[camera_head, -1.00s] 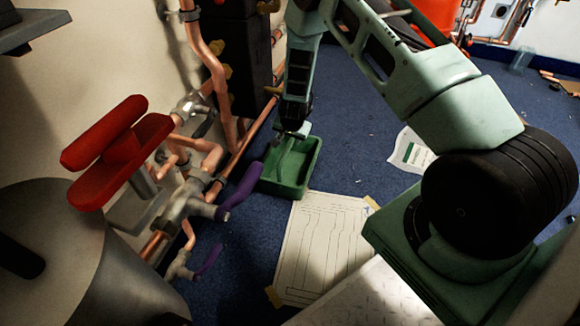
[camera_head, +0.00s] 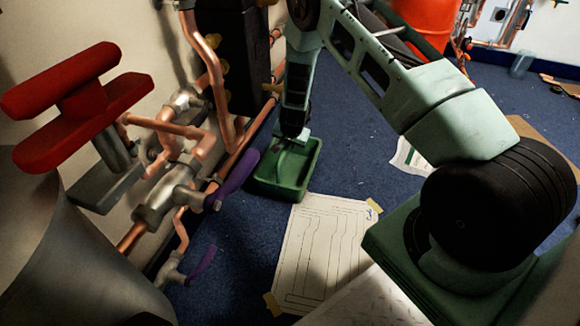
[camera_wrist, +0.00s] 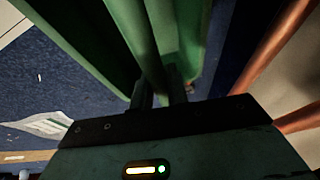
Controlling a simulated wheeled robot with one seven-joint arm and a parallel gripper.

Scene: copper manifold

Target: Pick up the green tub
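The green tub (camera_head: 302,183) is a rectangular open container on the blue floor in the head view, beside the copper pipes. My gripper (camera_head: 294,140) reaches down from above to the tub; its fingertips are hard to make out there. In the wrist view, the green tub (camera_wrist: 128,22) fills the upper middle, with a long green strip running down between the two dark fingers. My gripper (camera_wrist: 161,92) has its fingers close together, one on each side of this strip, apparently touching it. The tub shows no clear gap from the floor.
Copper pipes with a purple-handled valve (camera_head: 233,180) and a red-handled valve (camera_head: 85,100) stand to the left. A taped paper drawing (camera_head: 322,250) lies in front of the tub. An orange object (camera_head: 425,25) stands behind. Open blue floor (camera_head: 365,150) lies to the right.

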